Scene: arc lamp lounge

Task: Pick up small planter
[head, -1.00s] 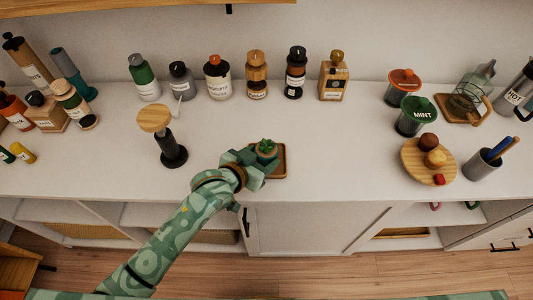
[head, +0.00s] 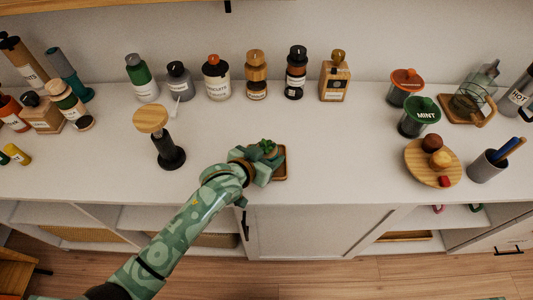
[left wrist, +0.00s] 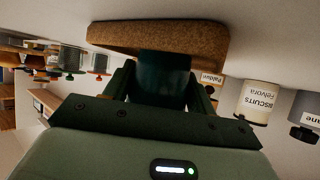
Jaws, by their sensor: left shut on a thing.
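The small planter (head: 268,147) shows in the head view as a green succulent top, at the middle of the counter near its front edge. It is at a small wooden tray (head: 283,165). My left gripper (head: 264,160) is shut around the planter and hides most of its pot. In the left wrist view a dark teal body (left wrist: 163,75) sits between the fingers, with the tray's brown edge (left wrist: 158,36) just beyond. I cannot tell whether the planter touches the tray. My right gripper is out of view.
A wood-topped black tamper (head: 160,135) stands left of my arm. Several bottles and jars line the back wall. A green-lidded MINT jar (head: 419,114), a round wooden board (head: 433,163) and a grey pen cup (head: 488,165) stand at right. Counter behind the planter is clear.

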